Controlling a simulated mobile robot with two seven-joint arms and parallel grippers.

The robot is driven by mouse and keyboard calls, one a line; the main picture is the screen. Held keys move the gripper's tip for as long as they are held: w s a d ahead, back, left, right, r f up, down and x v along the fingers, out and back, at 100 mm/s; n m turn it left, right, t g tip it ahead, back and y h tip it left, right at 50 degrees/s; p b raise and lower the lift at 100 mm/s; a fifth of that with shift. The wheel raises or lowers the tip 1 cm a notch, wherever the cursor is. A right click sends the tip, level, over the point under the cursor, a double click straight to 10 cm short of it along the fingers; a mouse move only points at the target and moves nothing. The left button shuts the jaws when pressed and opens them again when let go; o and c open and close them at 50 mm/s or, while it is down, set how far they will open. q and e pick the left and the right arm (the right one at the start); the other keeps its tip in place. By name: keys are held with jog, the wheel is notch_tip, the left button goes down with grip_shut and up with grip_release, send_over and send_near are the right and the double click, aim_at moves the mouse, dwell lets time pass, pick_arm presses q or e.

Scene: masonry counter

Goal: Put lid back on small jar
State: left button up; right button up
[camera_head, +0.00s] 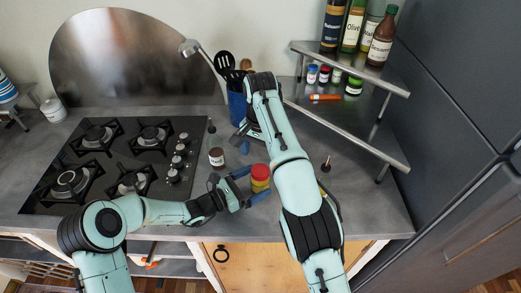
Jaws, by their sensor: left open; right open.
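A jar with a red top and yellow lower part (260,180) stands on the counter near its front edge. My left gripper (252,185) is open, with its blue fingers on either side of this jar; I cannot tell whether they touch it. A small dark jar with a pale label (216,158) stands to the left, near the hob. I cannot make out whether its top is covered, and I see no separate loose lid. My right gripper (243,140) is open and points down above the counter, behind the red and yellow jar, with its arm partly hiding it.
A black gas hob (105,165) fills the left of the counter. A blue utensil holder (237,108) stands behind my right gripper. A corner shelf (345,130) at the right holds bottles and small jars. A small dark object (326,165) stands on the counter right of my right arm.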

aim_at(260, 174)
pick_arm(q)
jog(key=b+v, duration=0.1)
jog(key=v, duration=0.9)
jog(key=shift+s+a, duration=0.25)
jog(key=shift+s, duration=0.1)
pick_arm(e)
jog(key=f, duration=0.1)
jog(key=s+f, duration=0.1)
jog(key=f, duration=0.1)
jog(key=shift+s+f, duration=0.1)
pick_arm(q)
jog(key=shift+f, duration=0.1)
